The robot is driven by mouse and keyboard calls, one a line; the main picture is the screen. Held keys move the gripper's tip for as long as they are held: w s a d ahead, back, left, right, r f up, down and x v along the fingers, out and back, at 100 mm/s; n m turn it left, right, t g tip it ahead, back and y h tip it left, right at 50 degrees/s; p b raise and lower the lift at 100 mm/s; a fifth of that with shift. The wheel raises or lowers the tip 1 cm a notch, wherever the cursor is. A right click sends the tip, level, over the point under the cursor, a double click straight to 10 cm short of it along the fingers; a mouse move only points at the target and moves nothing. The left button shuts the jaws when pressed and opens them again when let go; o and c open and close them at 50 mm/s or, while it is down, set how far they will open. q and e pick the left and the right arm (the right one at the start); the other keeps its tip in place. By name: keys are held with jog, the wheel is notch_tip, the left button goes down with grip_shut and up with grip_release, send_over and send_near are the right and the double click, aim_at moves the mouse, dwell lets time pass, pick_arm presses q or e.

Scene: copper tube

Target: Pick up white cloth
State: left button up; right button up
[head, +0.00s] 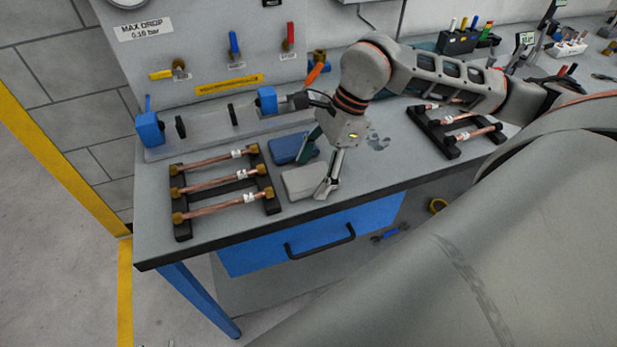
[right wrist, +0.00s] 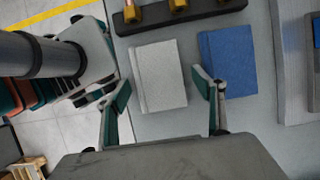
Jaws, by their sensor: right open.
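The white cloth (head: 305,181) is a folded, pale grey-white square pad lying flat near the front edge of the workbench. It also shows in the right wrist view (right wrist: 158,74). My right gripper (head: 319,168) points down at the cloth, open and empty. In the right wrist view the fingers of my right gripper (right wrist: 162,90) appear on either side of the cloth's near part, the right one over the gap towards the blue cloth. Whether the fingertips touch the bench cannot be told. My left gripper is not in view.
A folded blue cloth (head: 291,148) lies right beside the white one, farther back. A black rack (head: 182,228) with several copper tubes stands to the left; another rack (head: 450,148) lies to the right. A blue drawer (head: 270,256) is below the bench edge.

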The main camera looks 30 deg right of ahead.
aim_at(313, 177)
jog(key=shift+a+f, duration=0.1)
jog(key=c, duration=1.1)
notch_tip(313, 177, up, 20)
jog(key=o, duration=0.4)
jog(key=c, duration=0.4)
